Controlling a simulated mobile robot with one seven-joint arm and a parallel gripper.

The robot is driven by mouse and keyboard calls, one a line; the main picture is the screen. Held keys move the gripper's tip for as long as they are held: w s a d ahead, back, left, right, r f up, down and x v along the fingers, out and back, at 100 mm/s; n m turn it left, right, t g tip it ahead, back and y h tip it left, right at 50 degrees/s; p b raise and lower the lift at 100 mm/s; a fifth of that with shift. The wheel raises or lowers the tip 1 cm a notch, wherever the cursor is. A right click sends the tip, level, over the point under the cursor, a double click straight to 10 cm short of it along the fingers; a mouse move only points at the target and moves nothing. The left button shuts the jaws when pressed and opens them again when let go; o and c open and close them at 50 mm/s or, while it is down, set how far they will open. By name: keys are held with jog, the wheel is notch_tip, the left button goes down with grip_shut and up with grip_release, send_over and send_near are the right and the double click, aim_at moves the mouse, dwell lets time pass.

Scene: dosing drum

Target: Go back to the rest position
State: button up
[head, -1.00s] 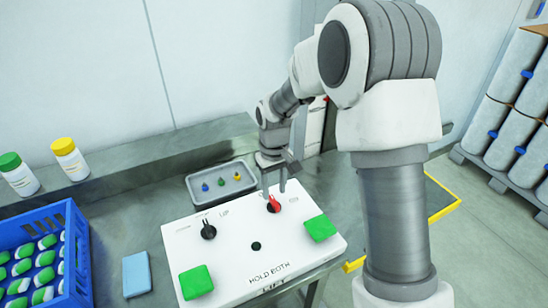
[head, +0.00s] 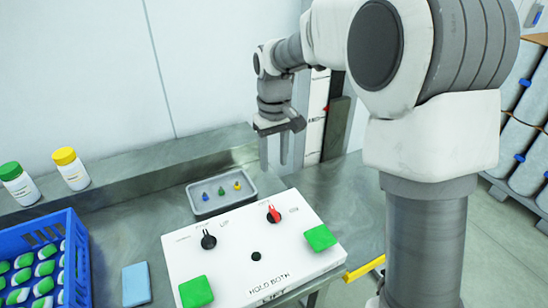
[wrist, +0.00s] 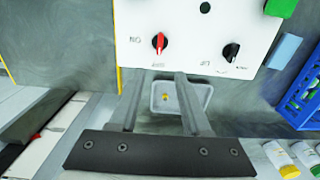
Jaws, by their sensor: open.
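My gripper (head: 274,152) is open and empty, with its fingers pointing down, raised behind the control box. In the wrist view my gripper (wrist: 156,75) shows two spread fingers with nothing between them but the tray below. The white control box (head: 230,270) stands on the steel table. It has a red knob (head: 274,213), a black knob (head: 208,240), a small black hole, and two green pads (head: 320,238) at its front corners. The red knob (wrist: 159,42) is apart from the fingers.
A grey tray (head: 200,209) with several small coloured pieces lies behind the box. Wrapped rolls (head: 508,145) are at the right.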

jog(key=s+d+r+m+t, duration=0.2)
jog(key=s+d+r, duration=0.25)
jog(key=s, duration=0.35)
jog(key=s+d+r+m+t, duration=0.1)
jog(key=s+d+r+t, duration=0.15)
jog(key=s+r, duration=0.45)
jog(key=s+d+f+m+t, duration=0.1)
jog(key=s+d+f, duration=0.2)
jog(key=s, duration=0.6)
jog(key=shift+s+f+m, duration=0.2)
jog(key=shift+f+m, duration=0.05)
jog(key=shift+m, duration=0.15)
jog(key=shift+a, duration=0.15)
